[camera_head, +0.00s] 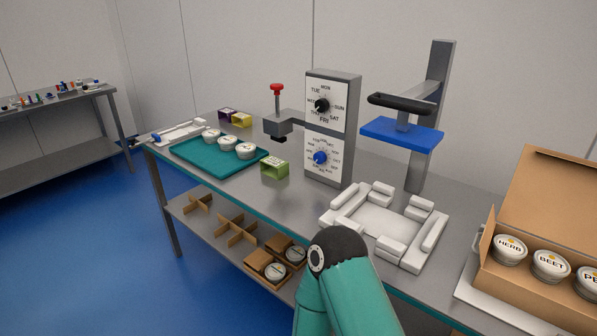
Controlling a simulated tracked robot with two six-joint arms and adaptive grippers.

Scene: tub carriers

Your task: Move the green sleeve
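The green sleeve (275,169) is a small box-like piece on the grey table, just right of the teal tray and in front of the grey post with two dials. Its top shows pale and dark marks that are too small to read. It stands apart from the tray's right end. A teal link of my own arm with a dark joint rises at the bottom middle, well in front of the sleeve. Neither of my grippers shows in the head view.
The teal tray (188,157) holds three white tubs. Purple (226,113) and yellow (242,120) sleeves stand behind it. A stamp-like device with a red knob (277,88) overhangs near the green sleeve. A white fixture (427,249), blue-plated press (402,132) and cardboard box (540,225) stand right.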

